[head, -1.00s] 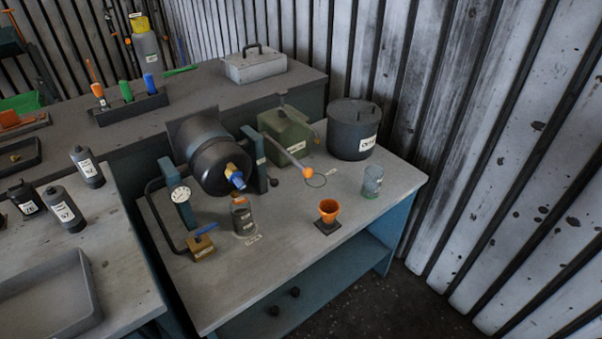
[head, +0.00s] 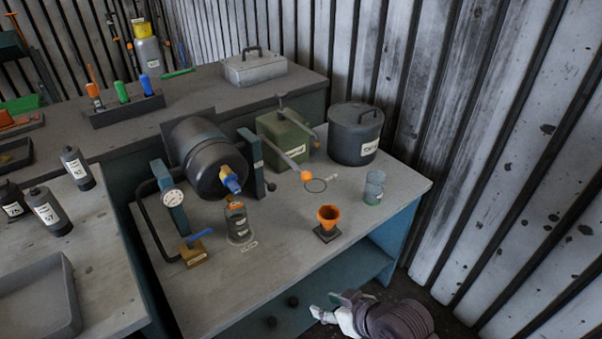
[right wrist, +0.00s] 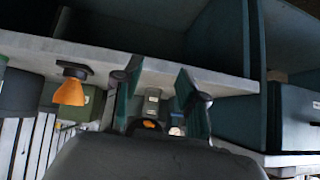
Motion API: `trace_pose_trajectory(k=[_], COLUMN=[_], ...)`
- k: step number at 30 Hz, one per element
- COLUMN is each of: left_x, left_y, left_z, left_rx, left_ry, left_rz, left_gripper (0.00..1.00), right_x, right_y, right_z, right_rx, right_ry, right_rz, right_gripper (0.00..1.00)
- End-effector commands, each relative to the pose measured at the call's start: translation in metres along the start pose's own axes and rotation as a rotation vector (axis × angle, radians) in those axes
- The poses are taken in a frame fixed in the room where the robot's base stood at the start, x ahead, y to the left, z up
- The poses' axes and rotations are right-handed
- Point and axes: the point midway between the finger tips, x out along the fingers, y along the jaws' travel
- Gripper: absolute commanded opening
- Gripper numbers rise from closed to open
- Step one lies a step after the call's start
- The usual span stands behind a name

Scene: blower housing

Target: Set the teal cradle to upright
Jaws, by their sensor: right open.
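The teal cradle has two uprights on the bench; the left upright (head: 176,204) carries a round gauge. A dark drum (head: 197,158) lies tilted between them, its front end with a blue and brass tap (head: 231,181) facing forward. A grey lever (head: 284,157) with an orange ball end (head: 306,176) slants down to the right from the right upright (head: 252,163). My right gripper (head: 334,309) is low in front of the bench, apart from the cradle. The right wrist view shows its fingers (right wrist: 156,92) spread and empty. My left gripper is not in view.
A glass jar (head: 239,226) stands below the tap. An orange funnel (head: 329,214), a glass beaker (head: 374,188), a lidded dark pot (head: 355,134) and a green box (head: 283,138) stand on the bench. A brass block with a blue handle (head: 194,253) is at front left.

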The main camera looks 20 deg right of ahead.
Motion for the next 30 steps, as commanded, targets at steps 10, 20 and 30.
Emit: trace_pose_trajectory(k=[10, 20, 30], left_x=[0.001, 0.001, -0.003], left_y=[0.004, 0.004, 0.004], left_z=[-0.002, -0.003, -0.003], left_rx=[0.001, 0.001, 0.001], left_ry=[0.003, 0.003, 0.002], left_rz=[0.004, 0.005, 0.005], left_gripper=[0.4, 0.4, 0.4], right_x=[0.012, -0.01, 0.03], right_y=[0.052, 0.117, 0.118], right_z=[-0.119, -0.195, -0.237], right_rx=[0.026, 0.113, 0.117], right_ry=[0.458, 0.767, 0.774], right_rz=[-0.072, -0.031, -0.031], right_gripper=[0.41, 0.41, 0.41])
